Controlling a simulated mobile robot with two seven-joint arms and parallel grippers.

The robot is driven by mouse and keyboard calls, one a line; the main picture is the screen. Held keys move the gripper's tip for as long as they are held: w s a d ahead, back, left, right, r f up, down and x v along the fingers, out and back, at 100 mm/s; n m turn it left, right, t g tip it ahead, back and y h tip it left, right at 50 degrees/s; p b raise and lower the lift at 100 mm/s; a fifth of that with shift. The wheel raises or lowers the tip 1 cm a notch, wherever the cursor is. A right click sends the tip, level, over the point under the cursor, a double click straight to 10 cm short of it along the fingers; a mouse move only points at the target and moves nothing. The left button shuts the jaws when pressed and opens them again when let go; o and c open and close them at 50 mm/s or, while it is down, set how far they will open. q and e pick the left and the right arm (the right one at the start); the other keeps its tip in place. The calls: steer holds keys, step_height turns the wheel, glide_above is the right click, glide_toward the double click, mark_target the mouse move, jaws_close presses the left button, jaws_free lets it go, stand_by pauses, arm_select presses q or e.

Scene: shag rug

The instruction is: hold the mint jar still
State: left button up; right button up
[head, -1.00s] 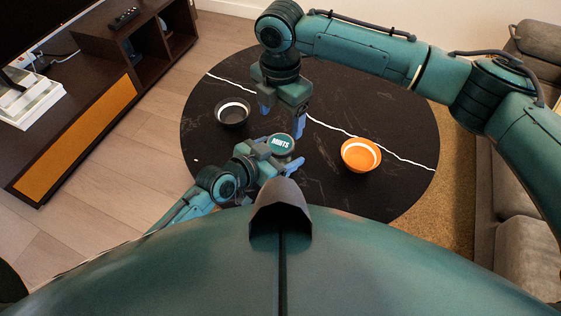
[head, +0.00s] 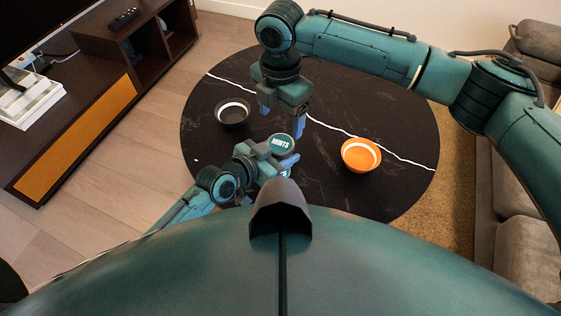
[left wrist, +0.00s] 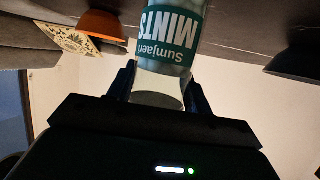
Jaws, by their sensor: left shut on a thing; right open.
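In the left wrist view the jar (left wrist: 168,35) appears upside down, with a teal label and a clear lower part between the finger tips. My left gripper (head: 276,155) is shut on the jar's body, below the lid. The gripper (left wrist: 160,90) hides part of the jar's sides. My right gripper (head: 282,114) is open and empty, fingers pointing down, just beyond the lid and apart from it in the picture.
The round black table (head: 390,120) has a white vein across it. A dark bowl (head: 232,112) stands left of the jar and an orange bowl (head: 361,155) right of it. A sofa (head: 500,185) is at the right and a TV cabinet (head: 85,130) at the left.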

mark_target(280, 143)
arm_select(q)
steer(key=shift+c, duration=0.7)
jaws_close()
arm_select(e)
steer(key=m, duration=0.9)
steer(key=shift+m, duration=0.3)
steer(key=m, duration=1.2)
steer(key=shift+m, duration=0.3)
steer(key=m, duration=1.3)
steer(key=shift+f+m, duration=0.4)
steer(key=shift+f, duration=3.6)
steer(key=shift+c, duration=0.5)
